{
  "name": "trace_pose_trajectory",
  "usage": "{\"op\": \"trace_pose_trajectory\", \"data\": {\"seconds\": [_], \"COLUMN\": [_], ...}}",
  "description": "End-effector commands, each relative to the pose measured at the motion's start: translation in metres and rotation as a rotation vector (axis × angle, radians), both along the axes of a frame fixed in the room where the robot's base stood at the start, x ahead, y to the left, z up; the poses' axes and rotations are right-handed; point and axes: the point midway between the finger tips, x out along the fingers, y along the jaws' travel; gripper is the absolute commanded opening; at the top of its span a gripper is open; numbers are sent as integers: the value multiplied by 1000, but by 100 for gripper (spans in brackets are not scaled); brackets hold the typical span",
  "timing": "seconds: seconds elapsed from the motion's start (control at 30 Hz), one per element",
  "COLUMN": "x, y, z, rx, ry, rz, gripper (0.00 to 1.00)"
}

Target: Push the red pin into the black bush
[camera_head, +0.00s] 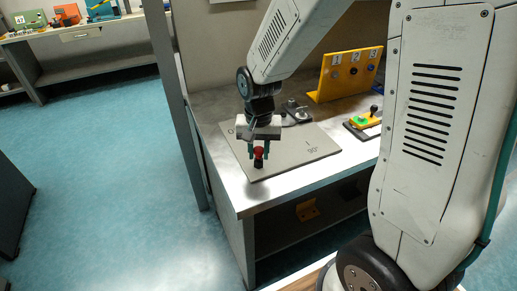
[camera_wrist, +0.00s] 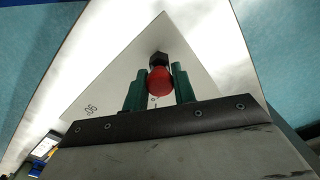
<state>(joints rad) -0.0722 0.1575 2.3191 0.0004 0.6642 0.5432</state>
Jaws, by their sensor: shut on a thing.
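The red pin (camera_head: 259,151) shows as a red knob between the green fingers of my gripper (camera_head: 259,154), above the grey plate. In the wrist view the round red knob (camera_wrist: 160,81) sits between the two green fingers (camera_wrist: 158,84), which are shut on it. The black bush (camera_head: 258,163) is directly below the red knob in the head view; it shows as a dark block just beyond the knob in the wrist view (camera_wrist: 159,59). The pin's shank is hidden, so I cannot tell how deep it sits in the bush.
The grey plate (camera_head: 300,150), marked 90°, lies on the bench (camera_head: 236,196) near its front-left corner. A metal fixture (camera_head: 296,112) stands behind my gripper. A yellow numbered panel (camera_head: 346,74) and a block with a green part (camera_head: 360,121) are at right.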

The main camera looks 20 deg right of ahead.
Motion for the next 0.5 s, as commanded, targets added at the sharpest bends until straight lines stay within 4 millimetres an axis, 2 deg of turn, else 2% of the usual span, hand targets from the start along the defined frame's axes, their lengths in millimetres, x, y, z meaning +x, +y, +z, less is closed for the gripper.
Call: {"op": "trace_pose_trajectory", "data": {"seconds": [0.37, 0.4, 0.47, 0.5], "x": [0, 0, 0, 0], "y": [0, 0, 0, 0], "z": [-9, -9, -9, -9], "rx": [0, 0, 0, 0], "ry": [0, 0, 0, 0], "rz": [0, 0, 0, 0], "gripper": [4, 37, 52, 52]}}
